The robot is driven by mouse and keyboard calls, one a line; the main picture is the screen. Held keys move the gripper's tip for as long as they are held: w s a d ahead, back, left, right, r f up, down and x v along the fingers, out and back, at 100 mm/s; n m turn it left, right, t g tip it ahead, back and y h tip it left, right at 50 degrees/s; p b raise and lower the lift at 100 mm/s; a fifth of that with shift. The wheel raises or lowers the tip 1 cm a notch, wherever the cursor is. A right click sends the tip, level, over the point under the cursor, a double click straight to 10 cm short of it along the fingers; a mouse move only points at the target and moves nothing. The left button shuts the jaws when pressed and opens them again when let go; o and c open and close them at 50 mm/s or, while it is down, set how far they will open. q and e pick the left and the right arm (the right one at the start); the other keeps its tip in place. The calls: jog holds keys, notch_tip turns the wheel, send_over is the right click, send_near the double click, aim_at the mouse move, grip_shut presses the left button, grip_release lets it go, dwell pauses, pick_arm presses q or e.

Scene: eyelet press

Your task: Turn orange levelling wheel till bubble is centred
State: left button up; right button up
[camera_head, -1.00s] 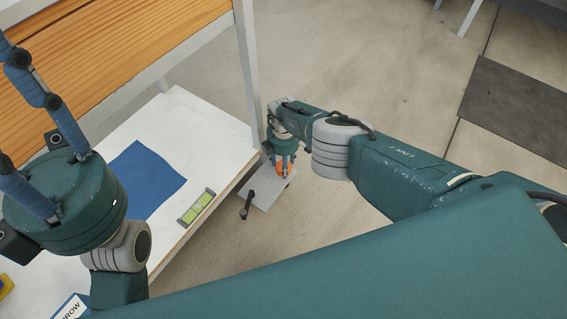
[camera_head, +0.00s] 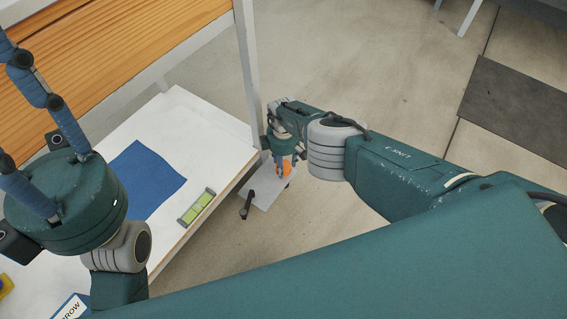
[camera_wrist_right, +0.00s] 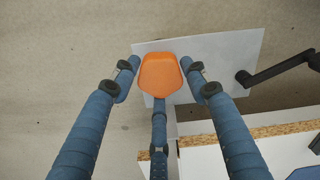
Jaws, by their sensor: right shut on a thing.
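The orange levelling wheel (camera_head: 284,168) sits at a pale plate (camera_head: 262,188) beside the table's right edge. In the right wrist view the wheel (camera_wrist_right: 160,76) is a rounded orange knob between my blue fingers. My right gripper (camera_head: 284,163) is shut on it from above; its fingers (camera_wrist_right: 162,82) surround the knob. A spirit level (camera_head: 197,208) with a yellow-green vial lies on the white table near its right edge. The bubble's position is too small to tell. My left gripper (camera_head: 15,120) is at the left with spread fingers, empty as far as seen; its fingertips leave the picture.
The white tabletop (camera_head: 215,145) carries a blue mat (camera_head: 148,178) and a partly hidden lettered label (camera_head: 72,308). A black crank handle (camera_head: 246,205) stands out by the plate. A grey upright post (camera_head: 247,70) rises close behind my right gripper.

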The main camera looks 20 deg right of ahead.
dwell(0.5)
jog(key=o, duration=1.2)
jog(key=shift+c, duration=0.2)
jog(key=shift+r, duration=0.1)
